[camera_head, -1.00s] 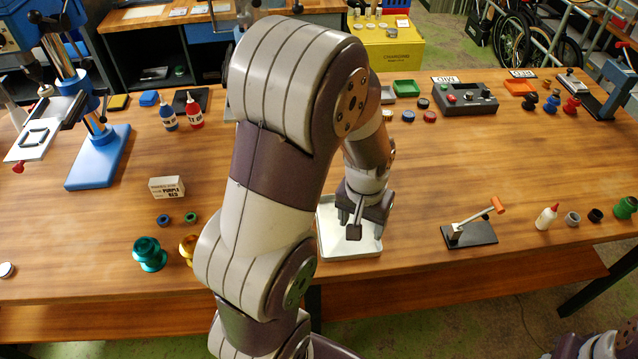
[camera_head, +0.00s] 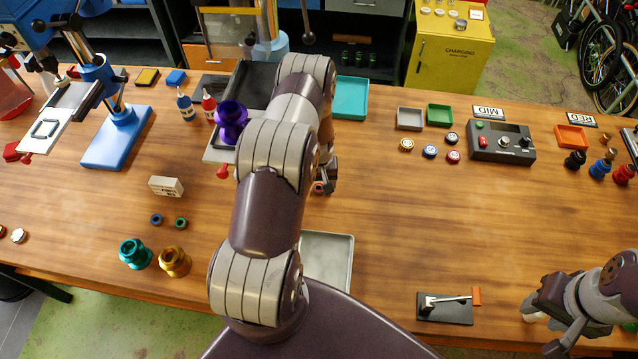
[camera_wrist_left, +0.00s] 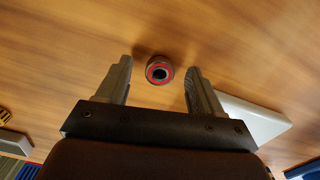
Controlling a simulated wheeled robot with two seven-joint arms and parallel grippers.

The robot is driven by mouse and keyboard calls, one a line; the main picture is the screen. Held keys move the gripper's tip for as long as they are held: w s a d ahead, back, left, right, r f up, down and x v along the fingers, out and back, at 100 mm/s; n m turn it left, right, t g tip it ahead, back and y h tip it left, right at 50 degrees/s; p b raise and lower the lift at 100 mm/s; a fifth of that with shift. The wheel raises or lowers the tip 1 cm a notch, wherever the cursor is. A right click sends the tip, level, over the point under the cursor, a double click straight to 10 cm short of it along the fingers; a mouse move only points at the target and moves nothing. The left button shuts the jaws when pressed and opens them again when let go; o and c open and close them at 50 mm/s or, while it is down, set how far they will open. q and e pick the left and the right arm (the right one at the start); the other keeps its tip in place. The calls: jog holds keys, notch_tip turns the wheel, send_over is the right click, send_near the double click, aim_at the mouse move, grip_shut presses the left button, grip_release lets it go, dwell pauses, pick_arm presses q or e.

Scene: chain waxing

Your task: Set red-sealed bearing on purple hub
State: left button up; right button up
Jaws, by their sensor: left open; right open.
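The red-sealed bearing (camera_wrist_left: 159,70) lies on the wooden table in the left wrist view, a dark ring with a red face. In the head view only a small part of it (camera_head: 319,187) shows by my left gripper (camera_head: 328,182). My left gripper is open, with its fingertips (camera_wrist_left: 159,66) on either side of the bearing and gaps on both sides. The purple hub (camera_head: 231,117) stands upright behind and left of my left arm, partly hidden. My right gripper (camera_head: 556,328) is open at the lower right, beside the small press with the orange handle.
A pale tray (camera_head: 340,258) lies in front of my left gripper. Teal (camera_head: 135,254) and gold (camera_head: 174,261) hubs and two small rings stand left.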

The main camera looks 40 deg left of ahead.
pick_arm(q)
jog(key=shift+a+f, duration=0.2)
jog(key=shift+f, duration=0.25)
jog(key=shift+d+r, duration=0.1)
grip_shut()
